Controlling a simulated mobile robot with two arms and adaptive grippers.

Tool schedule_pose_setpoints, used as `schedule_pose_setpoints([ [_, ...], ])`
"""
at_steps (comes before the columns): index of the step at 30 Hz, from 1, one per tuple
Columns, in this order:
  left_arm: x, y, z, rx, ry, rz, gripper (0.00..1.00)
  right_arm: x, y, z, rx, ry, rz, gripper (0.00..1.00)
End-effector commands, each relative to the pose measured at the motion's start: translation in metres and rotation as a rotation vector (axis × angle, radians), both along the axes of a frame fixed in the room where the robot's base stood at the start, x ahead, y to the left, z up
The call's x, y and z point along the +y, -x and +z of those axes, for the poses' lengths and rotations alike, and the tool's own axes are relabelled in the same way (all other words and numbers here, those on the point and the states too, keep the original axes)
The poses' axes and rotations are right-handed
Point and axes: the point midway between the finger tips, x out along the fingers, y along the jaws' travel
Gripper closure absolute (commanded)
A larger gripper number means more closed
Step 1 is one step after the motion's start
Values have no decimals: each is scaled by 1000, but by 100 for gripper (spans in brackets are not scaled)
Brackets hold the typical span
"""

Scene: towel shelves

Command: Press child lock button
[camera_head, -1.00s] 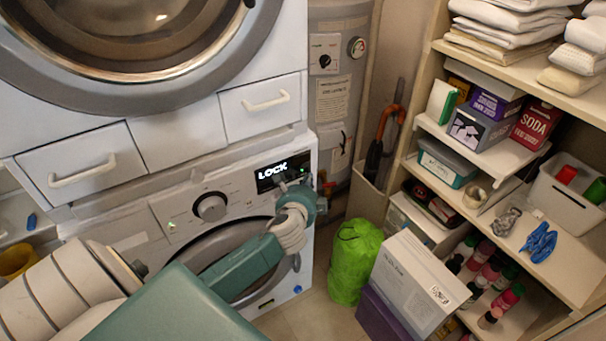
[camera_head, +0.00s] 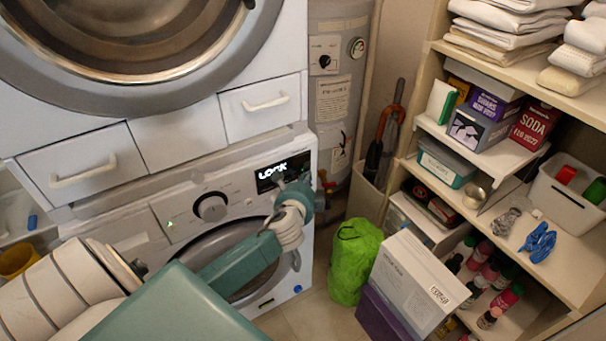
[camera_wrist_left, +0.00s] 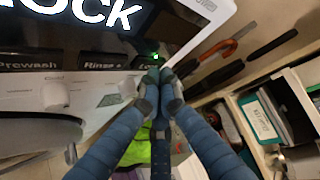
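The lower washing machine's control panel (camera_head: 235,188) has a dark display (camera_head: 272,175) reading "LOCK"; the large letters also show in the left wrist view (camera_wrist_left: 85,14). My left gripper (camera_head: 279,182) is at the right end of the panel, just below the display. In the left wrist view the fingertips (camera_wrist_left: 156,76) meet, with nothing visible between them, just below a small green light (camera_wrist_left: 155,57). A white button (camera_wrist_left: 128,86) is just left of the fingertips, and another white button (camera_wrist_left: 54,96) is farther left. I cannot tell whether the fingertips touch the panel. My right gripper is out of view.
A second machine (camera_head: 170,140) is stacked above. A boiler (camera_head: 338,90) and an umbrella (camera_head: 385,135) stand to the right. A green bag (camera_head: 355,260) and a white box (camera_head: 418,285) are on the right, beside shelves (camera_head: 480,235) of towels and boxes.

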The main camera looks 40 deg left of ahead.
Motion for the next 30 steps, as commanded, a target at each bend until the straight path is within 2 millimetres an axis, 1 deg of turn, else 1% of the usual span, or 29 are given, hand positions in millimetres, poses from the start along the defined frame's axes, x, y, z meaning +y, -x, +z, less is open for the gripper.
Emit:
schedule_pose_setpoints([
  [11, 2, -1, 0, 0, 0, 0, 100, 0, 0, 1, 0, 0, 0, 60],
  [21, -9, 4, 0, 1, 0, 0, 100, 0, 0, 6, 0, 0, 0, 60],
  [30, -11, 5, 0, 1, 1, -1, 100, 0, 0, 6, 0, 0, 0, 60],
])
